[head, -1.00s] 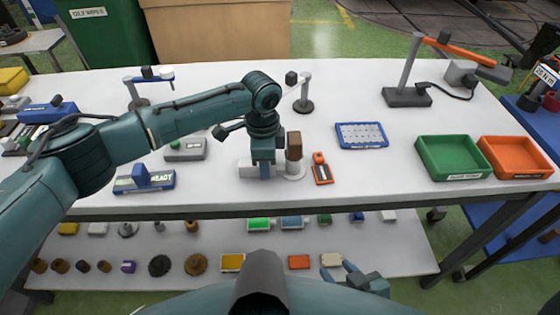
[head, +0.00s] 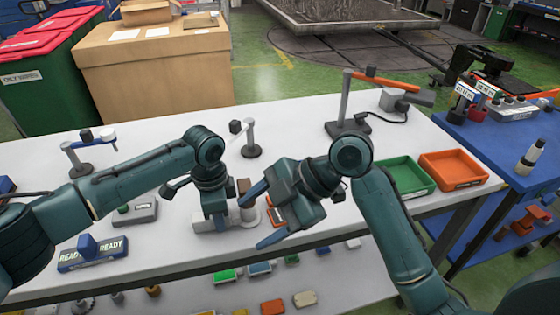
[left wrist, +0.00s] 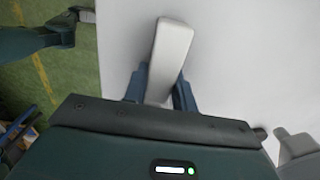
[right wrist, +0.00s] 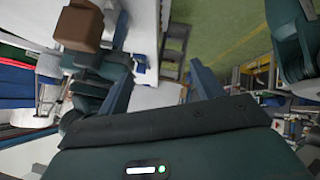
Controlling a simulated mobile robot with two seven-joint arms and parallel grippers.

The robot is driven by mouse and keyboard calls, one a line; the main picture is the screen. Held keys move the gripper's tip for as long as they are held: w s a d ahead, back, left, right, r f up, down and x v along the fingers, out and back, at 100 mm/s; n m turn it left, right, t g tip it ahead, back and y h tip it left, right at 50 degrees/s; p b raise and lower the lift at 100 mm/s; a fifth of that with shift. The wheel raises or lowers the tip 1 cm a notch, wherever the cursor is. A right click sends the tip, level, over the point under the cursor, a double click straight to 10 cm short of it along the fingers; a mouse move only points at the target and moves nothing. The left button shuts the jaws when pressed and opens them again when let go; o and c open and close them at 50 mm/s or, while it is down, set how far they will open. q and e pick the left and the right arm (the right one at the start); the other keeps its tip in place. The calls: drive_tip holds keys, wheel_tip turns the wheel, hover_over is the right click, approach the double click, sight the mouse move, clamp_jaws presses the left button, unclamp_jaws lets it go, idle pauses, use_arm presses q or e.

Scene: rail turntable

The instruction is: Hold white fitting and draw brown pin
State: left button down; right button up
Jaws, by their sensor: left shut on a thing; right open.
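The white fitting (head: 203,223) lies on the bench near its front edge. My left gripper (head: 217,226) comes down from above and is shut on its bar, which shows between the fingers in the left wrist view (left wrist: 170,45). The brown pin (head: 243,186) stands upright at the fitting's right end, partly hidden by my arms; in the right wrist view the pin (right wrist: 80,26) is at upper left, outside the finger gap. My right gripper (head: 262,214) is open and empty, fingers pointing left, just right of the pin. Any contact with the pin cannot be told.
An orange tool tray (head: 277,212) is partly hidden behind my right gripper. Green (head: 405,178) and orange (head: 453,171) bins stand at the right. A small black-based stand (head: 251,150) is behind the pin. A blue READY block (head: 92,254) is at the left front.

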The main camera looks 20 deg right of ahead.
drive_tip(key=w+d+r+m+h, duration=0.3)
drive_tip(key=w+d+m, duration=0.3)
drive_tip(key=w, duration=0.4)
drive_tip(key=x, duration=1.2)
drive_tip(key=shift+s, duration=0.25)
drive_tip(key=c, duration=1.1)
drive_tip(key=shift+r, duration=0.1)
drive_tip(key=shift+c, duration=0.2)
